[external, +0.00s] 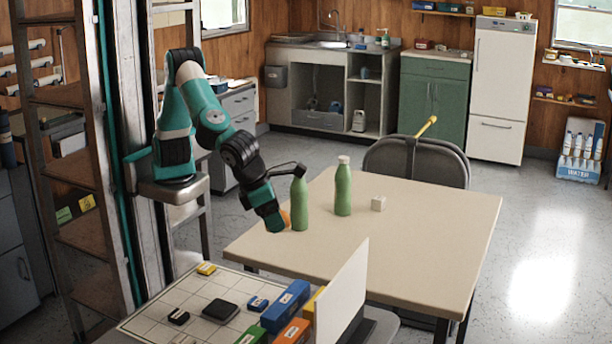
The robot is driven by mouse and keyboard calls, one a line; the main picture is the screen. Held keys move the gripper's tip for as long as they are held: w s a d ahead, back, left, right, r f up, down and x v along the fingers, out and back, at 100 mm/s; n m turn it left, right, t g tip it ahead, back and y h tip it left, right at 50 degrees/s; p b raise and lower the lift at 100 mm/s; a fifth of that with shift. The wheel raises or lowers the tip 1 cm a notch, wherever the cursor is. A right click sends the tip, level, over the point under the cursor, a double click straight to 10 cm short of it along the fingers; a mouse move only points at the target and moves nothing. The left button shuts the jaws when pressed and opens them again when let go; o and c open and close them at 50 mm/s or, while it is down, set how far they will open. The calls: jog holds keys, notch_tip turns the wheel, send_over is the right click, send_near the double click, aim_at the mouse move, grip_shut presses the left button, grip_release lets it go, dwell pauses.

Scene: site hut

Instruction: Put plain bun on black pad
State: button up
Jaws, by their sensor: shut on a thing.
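My gripper (279,224) points down at the left part of the beige table, beside a green bottle. It is shut on a small orange-tan thing (287,217), which looks like the plain bun. Most of it is hidden behind the gripper, so its shape and any gap to the table cannot be told. A flat black square (220,311), which looks like the black pad, lies on the white gridded board at the front left, apart from the gripper.
The gridded board (185,293) also bears small black, yellow and blue pieces. Coloured boxes (286,305) and an upright white panel (342,291) stand right of the pad.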

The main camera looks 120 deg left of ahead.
jog(key=s+d+m+h, duration=0.1)
jog(key=s+d+m, duration=0.2)
jog(key=s+d, duration=0.75)
send_over(221, 307)
jog(key=s, duration=0.1)
jog(key=f, duration=1)
jog(key=f+b, duration=0.1)
jog(key=f, duration=0.3)
jog(key=shift+d+f, duration=0.25)
jog(key=shift+f, duration=2.6)
jog(key=shift+f, duration=0.1)
jog(key=o, duration=0.9)
